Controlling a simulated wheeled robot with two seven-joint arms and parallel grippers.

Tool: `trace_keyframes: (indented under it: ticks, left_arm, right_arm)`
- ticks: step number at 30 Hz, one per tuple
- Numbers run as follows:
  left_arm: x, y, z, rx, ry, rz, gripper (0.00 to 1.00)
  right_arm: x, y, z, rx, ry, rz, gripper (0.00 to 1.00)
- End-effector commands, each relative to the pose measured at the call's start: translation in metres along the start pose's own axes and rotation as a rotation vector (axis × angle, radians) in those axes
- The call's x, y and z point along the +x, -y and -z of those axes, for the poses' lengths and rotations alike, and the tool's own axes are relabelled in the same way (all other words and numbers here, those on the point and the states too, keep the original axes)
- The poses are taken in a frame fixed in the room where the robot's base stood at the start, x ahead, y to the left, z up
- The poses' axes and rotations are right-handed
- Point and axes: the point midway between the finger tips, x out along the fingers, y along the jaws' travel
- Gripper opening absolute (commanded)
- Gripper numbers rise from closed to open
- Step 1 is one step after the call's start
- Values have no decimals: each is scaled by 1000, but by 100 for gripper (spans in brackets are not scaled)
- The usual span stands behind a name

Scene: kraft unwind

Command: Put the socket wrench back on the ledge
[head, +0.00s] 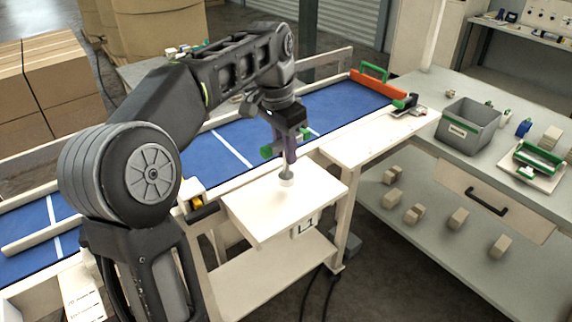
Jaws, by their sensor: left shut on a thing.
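My left gripper (287,134) points down over the small white ledge (262,217), which has a label on its front edge. It is shut on the socket wrench (289,157), a slim upright thing with a purplish part and a grey lower end. Green parts show on both sides near the fingers. The wrench's lower end is at or just above a small pale round spot on the ledge; I cannot tell if it touches. The fingers hide part of the wrench. My right gripper is not in view.
A blue conveyor bed (238,143) with white lines runs behind the ledge. An orange and green tool (378,87) lies at its far end. Most of the ledge top is bare.

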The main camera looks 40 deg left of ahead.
Motion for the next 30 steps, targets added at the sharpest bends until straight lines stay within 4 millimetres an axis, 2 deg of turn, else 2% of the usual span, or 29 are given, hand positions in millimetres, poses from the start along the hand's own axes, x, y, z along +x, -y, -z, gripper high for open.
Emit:
trace_keyframes:
  ticks: [3,7,15,16,21,23,30]
  left_arm:
    - [20,0,-4,-1,1,-1,0]
    - [33,0,-6,-1,1,-1,0]
    - [40,0,-6,0,1,-1,0]
    - [40,0,-7,0,3,-1,20]
    - [40,0,-6,0,1,-1,34]
    - [40,0,-6,0,1,-1,39]
    - [40,0,-6,0,0,0,40]
  right_arm:
    - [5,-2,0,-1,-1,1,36]
    - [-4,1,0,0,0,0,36]
    - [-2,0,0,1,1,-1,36]
    - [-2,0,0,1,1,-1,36]
    - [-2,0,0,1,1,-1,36]
    - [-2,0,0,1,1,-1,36]
    - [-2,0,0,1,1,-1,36]
